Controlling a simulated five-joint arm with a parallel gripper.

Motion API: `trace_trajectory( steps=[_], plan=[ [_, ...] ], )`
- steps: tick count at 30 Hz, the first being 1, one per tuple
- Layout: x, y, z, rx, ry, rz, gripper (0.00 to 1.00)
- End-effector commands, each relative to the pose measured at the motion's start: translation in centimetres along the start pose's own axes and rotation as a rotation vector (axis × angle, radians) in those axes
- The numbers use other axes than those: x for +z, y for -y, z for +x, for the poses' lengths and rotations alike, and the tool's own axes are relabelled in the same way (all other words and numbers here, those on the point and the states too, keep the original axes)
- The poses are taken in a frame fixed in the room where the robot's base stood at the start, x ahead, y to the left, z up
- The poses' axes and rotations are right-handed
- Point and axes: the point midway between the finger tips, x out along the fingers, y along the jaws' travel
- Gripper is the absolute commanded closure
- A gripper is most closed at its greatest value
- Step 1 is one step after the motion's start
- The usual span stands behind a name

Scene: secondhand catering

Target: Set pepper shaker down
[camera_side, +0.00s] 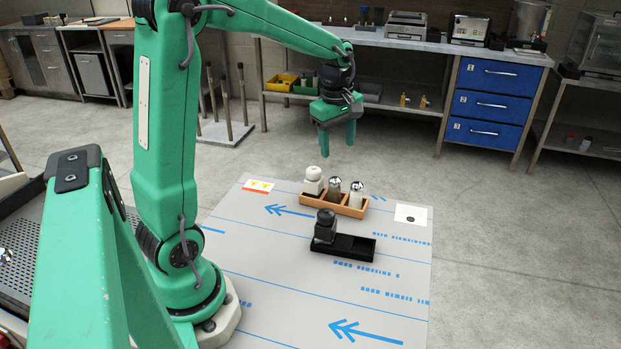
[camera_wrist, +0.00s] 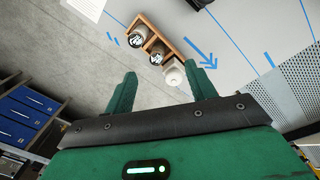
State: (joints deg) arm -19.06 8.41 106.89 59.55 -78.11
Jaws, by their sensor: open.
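My gripper (camera_side: 337,141) is open and empty, in the air above and behind the wooden caddy (camera_side: 349,211). The caddy holds a white knobbed shaker (camera_side: 313,182) at its left end, a dark-filled glass shaker with a metal top (camera_side: 334,189) in the middle, and a pale-filled one (camera_side: 356,194) at the right. A black knobbed shaker (camera_side: 325,227) stands upright at the left end of a black tray (camera_side: 355,247). I cannot tell for sure which is the pepper shaker. The wrist view shows the caddy (camera_wrist: 178,42) beyond my open fingers (camera_wrist: 164,78).
The grey mat (camera_side: 370,310) has blue arrows and is clear at the front. A white card with a dark spot (camera_side: 411,214) lies to the right, and a card with orange marks (camera_side: 258,186) at back left. A bench with blue drawers (camera_side: 489,106) stands behind.

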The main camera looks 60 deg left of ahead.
Motion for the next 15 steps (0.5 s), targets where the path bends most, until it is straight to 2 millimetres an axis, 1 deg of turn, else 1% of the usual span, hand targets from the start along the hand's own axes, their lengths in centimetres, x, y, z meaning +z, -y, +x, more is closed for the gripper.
trace_trajectory(
  steps=[1,6,15],
  plan=[
    [0.8,0.7,-0.9,0.022,-0.003,0.072,0.44],
    [3.3,3.2,-3.3,0.083,-0.020,0.335,0.44],
    [7.0,8.2,-6.0,0.188,-0.074,0.795,0.44]
  ],
)
